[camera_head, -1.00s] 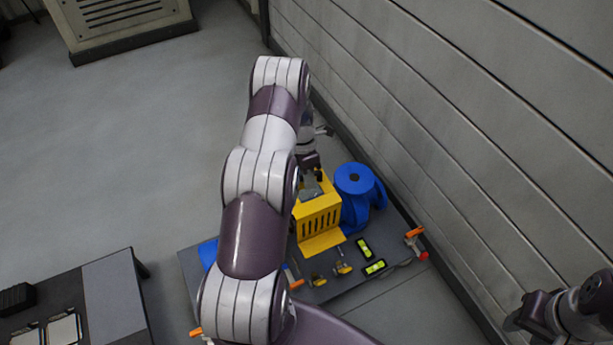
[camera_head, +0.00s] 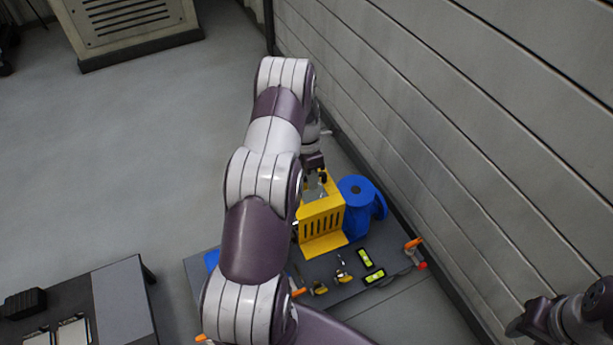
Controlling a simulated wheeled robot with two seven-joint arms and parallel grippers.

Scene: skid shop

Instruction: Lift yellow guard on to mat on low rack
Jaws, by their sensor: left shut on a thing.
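The yellow guard (camera_head: 322,224), a slotted box with a front flange, is over the dark skid plate (camera_head: 215,262), beside a blue pump-like part (camera_head: 358,190). My left gripper (camera_head: 315,180) is shut on the guard at its top; my own arm hides part of the guard's left side. A low rack (camera_head: 128,270) stands at bottom left, with a grey mat-like surface (camera_head: 122,305) on its right part. My right arm shows at bottom right; its fingers are not visible.
Small yellow fittings (camera_head: 342,268), green-yellow levels (camera_head: 373,276) and an orange-handled part (camera_head: 412,244) lie on the plate. A black case (camera_head: 24,302) and flat panels (camera_head: 74,332) are on the rack's left. A panelled wall (camera_head: 460,130) runs along the right.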

